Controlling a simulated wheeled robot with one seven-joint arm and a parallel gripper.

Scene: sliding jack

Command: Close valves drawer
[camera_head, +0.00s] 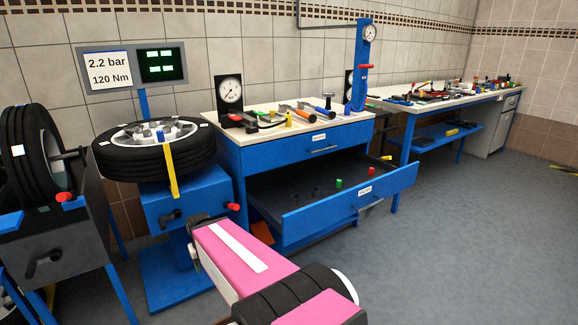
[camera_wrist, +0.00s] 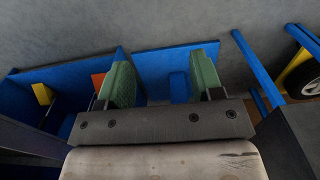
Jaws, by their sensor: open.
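The blue cabinet (camera_head: 262,152) stands in the middle of the head view. Its lower drawer (camera_head: 328,218) is pulled far out, with a white label and a handle (camera_head: 370,207) on its front. A few small coloured parts, red and green among them, stand inside it. The upper drawer (camera_head: 318,142) looks shut.
A blue tyre stand (camera_head: 185,200) with a wheel (camera_head: 155,150) stands left of the cabinet, close to my arm. Another wheel (camera_head: 40,150) is at the far left. A long workbench (camera_head: 430,102) runs behind on the right. The floor (camera_head: 470,230) at right is clear.

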